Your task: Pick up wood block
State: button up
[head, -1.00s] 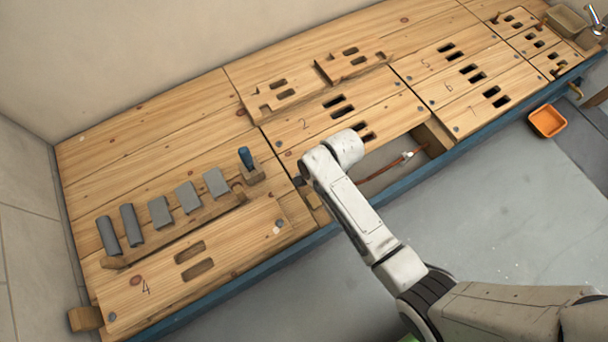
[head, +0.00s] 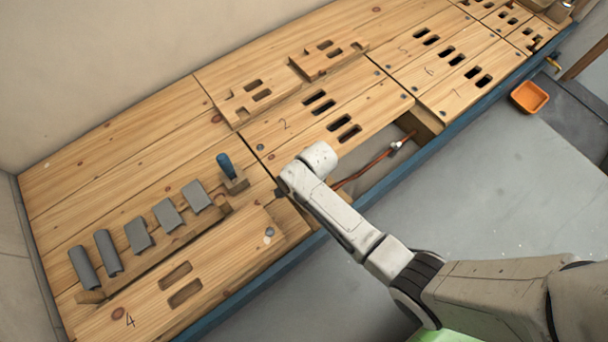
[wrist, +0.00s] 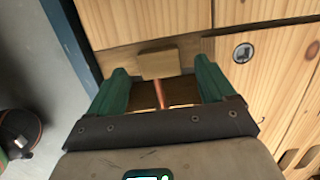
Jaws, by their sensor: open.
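A small pale wood block (wrist: 159,62) shows in the wrist view, beyond and between my fingertips, against the edge of the wooden bench. My gripper (wrist: 162,72) has two green fingers standing wide apart, with no object held between them. A brown recess with a copper-coloured pipe (wrist: 160,94) shows between the fingers, nearer the palm. In the head view my arm's end is over the bench's front edge, and the gripper is mostly hidden behind the wrist. I cannot make out this block clearly there. Another wood block (head: 236,184) holds a blue-handled tool on the bench.
A wooden rack (head: 160,255) with several grey pieces stands on the left of the bench. Slotted panels (head: 345,125) cover the middle and right. An open bay with an orange pipe (head: 372,168) lies right of my arm. An orange tray (head: 529,97) is at the far right.

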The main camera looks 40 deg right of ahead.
notch_tip(320, 180, down, 2)
jog(key=shift+a+f+b, duration=0.1)
jog(key=shift+b, duration=0.3)
jog(key=shift+c, duration=0.2)
jog(key=c, duration=1.1)
